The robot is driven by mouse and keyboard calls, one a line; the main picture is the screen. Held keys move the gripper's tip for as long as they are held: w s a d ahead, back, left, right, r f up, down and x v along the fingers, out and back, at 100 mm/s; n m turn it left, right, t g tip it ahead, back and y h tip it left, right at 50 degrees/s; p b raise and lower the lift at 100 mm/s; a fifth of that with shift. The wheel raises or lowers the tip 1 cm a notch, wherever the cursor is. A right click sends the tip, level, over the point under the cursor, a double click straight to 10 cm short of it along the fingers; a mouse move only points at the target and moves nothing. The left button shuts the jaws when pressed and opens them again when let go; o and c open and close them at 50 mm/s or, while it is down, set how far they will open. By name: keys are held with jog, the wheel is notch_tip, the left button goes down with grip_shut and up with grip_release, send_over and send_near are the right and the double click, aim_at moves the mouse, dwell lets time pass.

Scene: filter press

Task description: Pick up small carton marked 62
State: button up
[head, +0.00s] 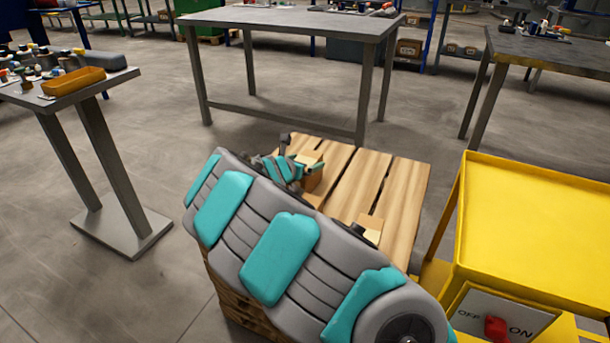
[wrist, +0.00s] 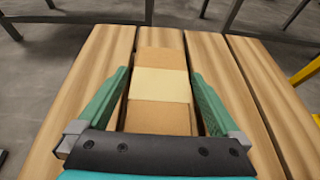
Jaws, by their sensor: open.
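A small brown carton (wrist: 160,118) with a pale band across it sits on a wooden pallet (wrist: 90,65). In the wrist view it lies between the two fingers of my gripper (wrist: 160,92), which is open, with a visible gap on each side. In the head view my gripper (head: 301,158) is over the pallet (head: 404,190), beside a carton (head: 313,181) partly hidden by it. A second small carton (head: 370,224) sits nearer on the pallet, partly hidden by my arm. No number is readable on either carton.
A yellow cart (head: 540,215) stands right of the pallet, with an OFF/ON switch panel (head: 495,322) below it. A grey table (head: 290,22) stands behind. A small stand (head: 112,82) with a yellow tray (head: 73,82) is at left. The floor between is clear.

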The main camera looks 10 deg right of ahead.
grip_shut()
dwell(0.7)
